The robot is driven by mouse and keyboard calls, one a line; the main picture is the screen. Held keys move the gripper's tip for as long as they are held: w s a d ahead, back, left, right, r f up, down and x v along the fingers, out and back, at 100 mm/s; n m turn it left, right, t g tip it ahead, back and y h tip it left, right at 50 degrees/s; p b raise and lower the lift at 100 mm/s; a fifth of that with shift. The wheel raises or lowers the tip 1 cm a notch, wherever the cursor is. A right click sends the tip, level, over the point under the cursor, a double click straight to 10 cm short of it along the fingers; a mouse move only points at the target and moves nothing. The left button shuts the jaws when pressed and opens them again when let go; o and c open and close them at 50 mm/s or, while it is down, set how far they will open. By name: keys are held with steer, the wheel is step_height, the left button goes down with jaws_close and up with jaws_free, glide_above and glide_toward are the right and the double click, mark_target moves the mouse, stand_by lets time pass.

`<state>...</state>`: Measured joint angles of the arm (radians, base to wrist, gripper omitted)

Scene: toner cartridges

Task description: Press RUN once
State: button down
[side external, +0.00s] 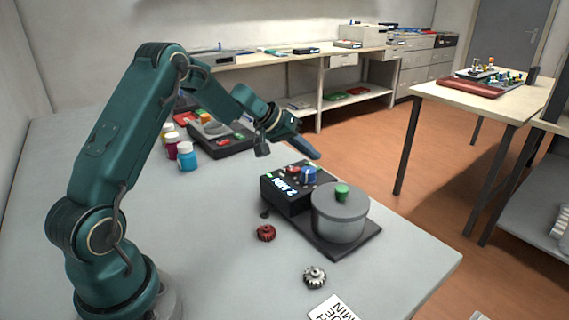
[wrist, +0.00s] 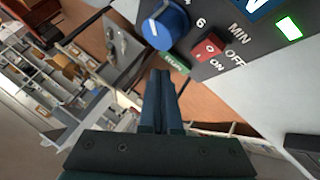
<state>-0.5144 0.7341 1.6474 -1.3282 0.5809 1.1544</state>
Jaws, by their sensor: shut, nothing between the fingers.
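A black control box (side external: 285,194) stands beside a grey lidded pot (side external: 340,218) on a dark base. In the wrist view its panel (wrist: 222,28) carries a blue knob (wrist: 166,26), a red ON/OFF switch (wrist: 208,46) and a lit white-green rectangle (wrist: 289,28). A small green piece (wrist: 177,65) at the panel's edge has lettering too small to read; I cannot tell whether it is RUN. My gripper (side external: 317,156) is shut and empty above the box. In the wrist view its fingertips (wrist: 163,73) appear beside the green piece; contact cannot be told.
A red gear (side external: 266,233) and a silver gear (side external: 314,276) lie in front of the box. A printed card (side external: 334,309) is at the front edge. Several coloured bottles (side external: 186,156) and a dark tray (side external: 222,138) stand behind.

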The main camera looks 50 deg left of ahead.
steer(key=shift+r, duration=0.1)
step_height(320, 180, up, 5)
steer(key=shift+f, duration=0.1)
stand_by(0.6)
steer(key=shift+d, duration=0.1)
stand_by(0.4)
